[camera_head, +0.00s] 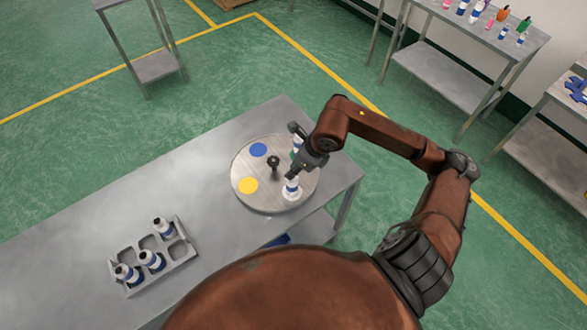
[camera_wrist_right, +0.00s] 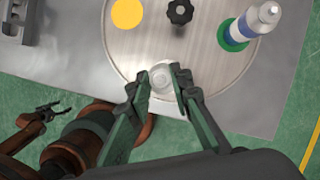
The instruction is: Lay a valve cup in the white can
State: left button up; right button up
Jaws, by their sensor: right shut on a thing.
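The white can (camera_head: 291,189), with a blue band, stands upright near the front right edge of the round turntable (camera_head: 240,203). My right gripper (camera_head: 292,176) is directly over the can's top. In the right wrist view its fingertips (camera_wrist_right: 161,78) are closed around a small pale round piece, which looks like the valve cup (camera_wrist_right: 160,76). The can beneath is mostly hidden, and I cannot tell whether the cup touches its mouth. My left gripper (camera_wrist_right: 48,112) shows at the lower left of the wrist view, empty with its fingers apart, over the floor; it is out of the head view.
The turntable has a dark centre knob (camera_head: 273,162), a blue disc (camera_head: 258,149) and a yellow disc (camera_head: 248,186). Another can (camera_wrist_right: 240,30) stands on a green disc close to my right gripper. A grey rack (camera_head: 182,253) with several cans sits at the left; table between is clear.

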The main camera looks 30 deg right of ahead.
jog(key=o, duration=0.8)
jog(key=shift+c, duration=0.2)
jog(key=shift+o, duration=0.2)
jog(key=o, duration=0.5)
jog(key=shift+r, duration=0.1)
jog(key=shift+r+p, duration=1.55)
jog(key=shift+r, duration=1.9)
